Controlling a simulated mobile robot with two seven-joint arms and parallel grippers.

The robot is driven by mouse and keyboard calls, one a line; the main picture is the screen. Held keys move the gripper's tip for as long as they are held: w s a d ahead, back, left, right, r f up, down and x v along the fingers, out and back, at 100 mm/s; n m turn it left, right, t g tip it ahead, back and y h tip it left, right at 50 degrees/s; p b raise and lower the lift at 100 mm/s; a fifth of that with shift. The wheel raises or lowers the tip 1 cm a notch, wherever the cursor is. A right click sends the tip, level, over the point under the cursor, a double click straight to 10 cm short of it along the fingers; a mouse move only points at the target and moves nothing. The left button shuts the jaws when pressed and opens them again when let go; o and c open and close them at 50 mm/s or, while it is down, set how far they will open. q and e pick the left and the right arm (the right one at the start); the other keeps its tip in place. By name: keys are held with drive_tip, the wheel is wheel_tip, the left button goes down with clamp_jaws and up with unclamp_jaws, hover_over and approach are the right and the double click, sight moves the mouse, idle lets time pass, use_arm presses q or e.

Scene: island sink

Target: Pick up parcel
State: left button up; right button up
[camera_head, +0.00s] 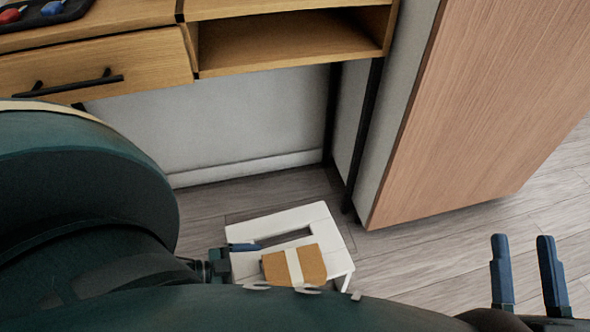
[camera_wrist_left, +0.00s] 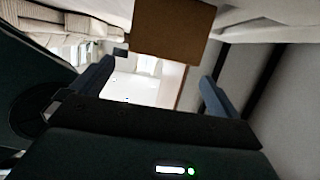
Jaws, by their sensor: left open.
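The parcel (camera_head: 293,265) is a small brown box with a pale tape band. It lies on a white stool (camera_head: 325,222) on the floor in the head view. My left gripper (camera_head: 241,247) is at the stool's left side, just left of the parcel, and partly hidden by my own arm. In the left wrist view its two blue fingers are apart, with a brown surface that looks like the parcel (camera_wrist_left: 172,30) ahead and nothing between them. Contact cannot be told. My right gripper (camera_head: 528,275) is open and empty at the lower right, away from the stool.
A wooden desk with a drawer (camera_head: 95,70) and an open shelf (camera_head: 290,40) stands behind the stool. Its black leg (camera_head: 364,135) and a wooden cabinet panel (camera_head: 480,105) are behind and right. Floor (camera_head: 430,255) is clear right of the stool.

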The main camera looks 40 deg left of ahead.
use_arm(q)
drive_tip(key=x, duration=0.2)
drive_tip(key=shift+w+d+f+b, duration=0.15)
drive_tip(key=shift+w+d+b, duration=0.1)
drive_tip(key=shift+b, duration=0.1)
drive_tip(key=shift+w+d+f+b, duration=0.2)
drive_tip(key=shift+w+b, duration=0.1)
drive_tip(key=b+x, duration=0.2)
drive_tip(key=x, duration=0.1)
drive_tip(key=shift+w+d+f, duration=0.1)
drive_tip(key=shift+w+d, duration=0.05)
drive_tip(key=shift+w, duration=0.1)
drive_tip(key=shift+w+d, duration=0.25)
drive_tip(key=shift+w, duration=0.05)
drive_tip(key=c, duration=1.1)
use_arm(e)
drive_tip(key=shift+w+d+r+n+t+y, duration=0.15)
drive_tip(key=shift+r+n+t+y, duration=0.15)
drive_tip(key=shift+r+n+y, duration=0.85)
drive_tip(key=shift+d+r+n+t+y, duration=0.1)
drive_tip(key=shift+r+n+t+y, duration=0.2)
drive_tip(key=shift+r+n+y, duration=0.85)
